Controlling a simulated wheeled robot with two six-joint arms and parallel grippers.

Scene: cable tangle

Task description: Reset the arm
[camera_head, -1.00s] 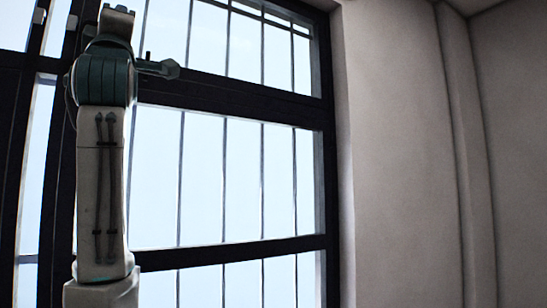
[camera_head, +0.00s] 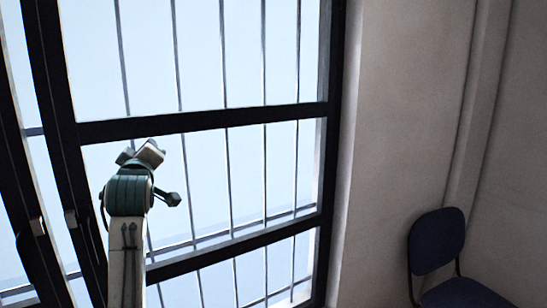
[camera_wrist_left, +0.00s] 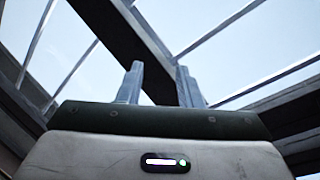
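My left arm (camera_head: 128,225), white with a green joint, rises from the bottom left of the head view in front of the window. Its upper end shows pale and green parts, but I cannot make out the fingers there. In the left wrist view, the two grey fingers of my left gripper (camera_wrist_left: 158,80) stand apart with nothing between them. They point up toward the window bars and the bright sky. My right arm and gripper are in neither view.
A large dark-framed window (camera_head: 210,120) with thin bars fills the left and middle of the head view. A plain grey wall (camera_head: 400,120) is on the right. A dark blue chair (camera_head: 437,242) stands at the lower right. No table shows.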

